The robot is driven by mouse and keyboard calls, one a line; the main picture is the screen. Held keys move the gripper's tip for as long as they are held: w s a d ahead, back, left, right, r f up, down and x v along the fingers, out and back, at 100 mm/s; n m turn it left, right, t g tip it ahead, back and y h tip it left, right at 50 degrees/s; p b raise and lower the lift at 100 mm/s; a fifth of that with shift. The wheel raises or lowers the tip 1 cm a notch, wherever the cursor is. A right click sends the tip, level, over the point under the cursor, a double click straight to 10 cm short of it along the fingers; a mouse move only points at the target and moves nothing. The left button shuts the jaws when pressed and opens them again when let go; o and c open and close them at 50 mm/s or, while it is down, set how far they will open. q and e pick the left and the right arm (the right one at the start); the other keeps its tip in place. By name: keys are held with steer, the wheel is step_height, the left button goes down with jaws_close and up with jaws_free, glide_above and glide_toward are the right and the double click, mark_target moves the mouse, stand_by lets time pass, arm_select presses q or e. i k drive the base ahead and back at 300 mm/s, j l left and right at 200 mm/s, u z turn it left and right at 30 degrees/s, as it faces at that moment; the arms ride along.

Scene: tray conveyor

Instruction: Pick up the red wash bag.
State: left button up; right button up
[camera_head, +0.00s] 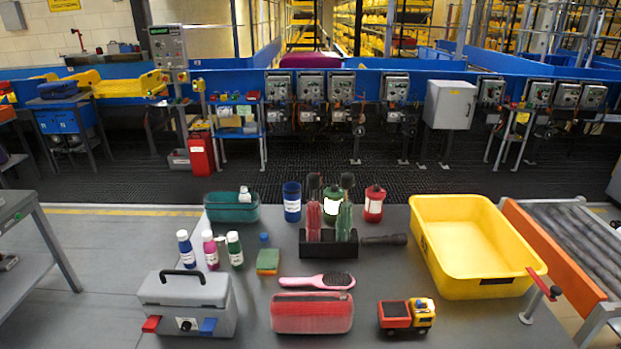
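The red wash bag (311,314) lies on the grey table near its front edge, around the middle of the picture. It is a rounded, boxy red pouch with a paler top edge. A pink hairbrush (318,282) lies just behind it, close to its top edge. Neither of my grippers shows in the head view, and nothing is holding the bag.
A grey toolbox (187,291) stands left of the bag and a toy truck (407,316) right of it. A sponge (267,261), bottles (210,249), a black caddy (316,246) and a flashlight (385,240) lie behind. A yellow tray (440,270) fills the right side.

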mark_target(317, 312)
steer(key=k+j+z, duration=0.1)
steer(key=k+z, duration=0.6)
steer(key=k+l+z, duration=0.15)
steer(key=k+z, duration=0.2)
